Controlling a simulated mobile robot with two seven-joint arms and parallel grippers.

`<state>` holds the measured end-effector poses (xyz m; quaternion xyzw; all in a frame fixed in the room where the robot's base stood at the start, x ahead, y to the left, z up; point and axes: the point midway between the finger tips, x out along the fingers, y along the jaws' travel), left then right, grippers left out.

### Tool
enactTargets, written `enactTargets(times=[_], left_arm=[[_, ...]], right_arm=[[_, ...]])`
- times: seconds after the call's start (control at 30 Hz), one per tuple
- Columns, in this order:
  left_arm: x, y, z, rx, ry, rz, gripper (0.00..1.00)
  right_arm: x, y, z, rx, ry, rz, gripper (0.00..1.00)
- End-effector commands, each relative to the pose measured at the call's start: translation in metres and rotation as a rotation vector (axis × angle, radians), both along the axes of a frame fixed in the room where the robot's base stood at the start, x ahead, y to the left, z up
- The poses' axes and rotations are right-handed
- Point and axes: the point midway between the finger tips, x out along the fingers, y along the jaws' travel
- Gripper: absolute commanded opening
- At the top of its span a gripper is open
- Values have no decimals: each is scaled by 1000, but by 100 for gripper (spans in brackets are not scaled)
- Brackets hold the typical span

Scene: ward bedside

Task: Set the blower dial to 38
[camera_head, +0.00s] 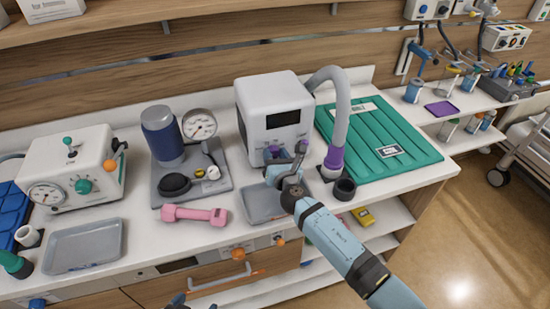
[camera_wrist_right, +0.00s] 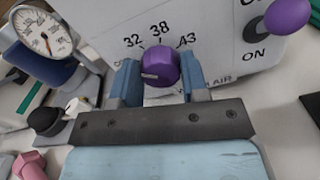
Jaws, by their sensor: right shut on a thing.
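The blower (camera_head: 268,97) is a white box with a dark display, standing at the back of the counter. Its purple dial (camera_wrist_right: 160,64) is on the front, with 32, 38 and 43 printed around it. A pale mark shows on the dial's left part; I cannot tell which number it points at. My right gripper (camera_wrist_right: 160,76) has its two blue fingers on either side of the dial and is shut on it. In the head view this gripper (camera_head: 284,164) hides part of the front. Bluish tips at the bottom edge may be my left gripper (camera_head: 194,302); its opening is unclear.
A purple ON knob (camera_wrist_right: 287,16) sits right of the dial. A grey hose (camera_head: 342,110) with a purple end stands at the blower's right. A grey tray (camera_head: 258,214) lies in front. A pink dumbbell (camera_head: 195,214) and a green pad (camera_head: 400,125) lie either side.

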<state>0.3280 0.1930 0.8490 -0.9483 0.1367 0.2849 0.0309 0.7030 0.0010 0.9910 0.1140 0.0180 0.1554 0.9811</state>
Motion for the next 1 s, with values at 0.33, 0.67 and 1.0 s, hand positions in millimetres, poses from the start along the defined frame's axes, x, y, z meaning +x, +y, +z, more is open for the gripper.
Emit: enactTargets(times=[0.33,0.67,1.0], left_arm=[[0,1,-22,1,2,1,81],[0,1,-37,1,2,1,81],[0,1,-48,1,2,1,81]], right_arm=[[0,-1,-4,310,101,0,18],[0,-1,-4,609,198,0,18],[0,-2,-5,913,297,-1,18]])
